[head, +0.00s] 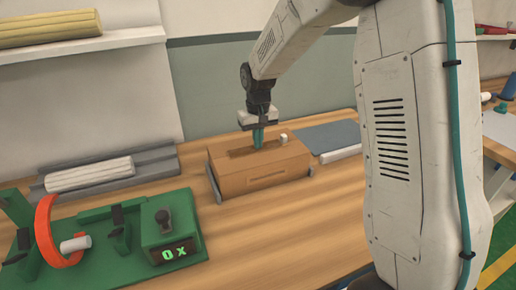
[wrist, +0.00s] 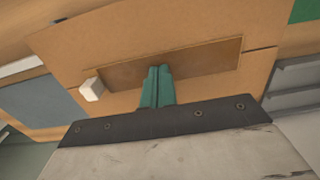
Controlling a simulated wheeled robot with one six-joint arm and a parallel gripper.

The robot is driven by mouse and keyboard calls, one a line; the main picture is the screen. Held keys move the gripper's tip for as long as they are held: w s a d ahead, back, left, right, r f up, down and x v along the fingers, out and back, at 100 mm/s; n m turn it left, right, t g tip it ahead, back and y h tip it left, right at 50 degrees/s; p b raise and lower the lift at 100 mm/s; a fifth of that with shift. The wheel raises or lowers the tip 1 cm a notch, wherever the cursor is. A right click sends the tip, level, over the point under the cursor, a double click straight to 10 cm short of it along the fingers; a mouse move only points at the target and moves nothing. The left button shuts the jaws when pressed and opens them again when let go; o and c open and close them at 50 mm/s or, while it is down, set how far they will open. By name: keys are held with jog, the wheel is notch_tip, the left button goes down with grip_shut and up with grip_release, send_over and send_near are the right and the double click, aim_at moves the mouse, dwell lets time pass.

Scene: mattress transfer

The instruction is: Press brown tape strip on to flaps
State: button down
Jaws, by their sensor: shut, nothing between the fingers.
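The cardboard box (head: 262,180) stands on the wooden bench with its top flaps closed. The brown tape strip (wrist: 205,58) lies along the seam between the flaps (wrist: 155,28). My gripper (head: 257,143) points down over the strip, its green fingers shut with nothing between them. In the wrist view the fingertips (wrist: 157,72) overlap the middle of the strip; I cannot tell whether they touch it. A small white block (wrist: 92,89) is at one end of the strip, and it also shows in the head view (head: 283,139).
A green fixture (head: 110,240) with an orange ring (head: 43,235) and a display stands at front left. A grey tray (head: 150,160) holds a pale roll (head: 88,174). A blue-grey mat (head: 325,137) and a white roll (head: 341,153) lie right of the box. Bench in front is clear.

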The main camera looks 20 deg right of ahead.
jog(key=shift+r, duration=0.1)
jog(key=shift+r, duration=3.4)
jog(key=shift+s, duration=0.1)
jog(key=s, duration=0.1)
jog(key=s+f+g, duration=0.1)
jog(key=s, duration=0.1)
jog(key=shift+s+f, duration=0.1)
jog(key=shift+f, duration=0.1)
jog(key=s+r, duration=0.3)
jog(key=s, duration=0.8)
jog(key=s+r+t, duration=0.1)
jog(key=s+r, duration=0.1)
jog(key=s, duration=0.8)
jog(key=s+r+t, duration=0.1)
jog(key=s+r, duration=0.2)
jog(key=s, duration=0.8)
jog(key=shift+s+r, duration=0.3)
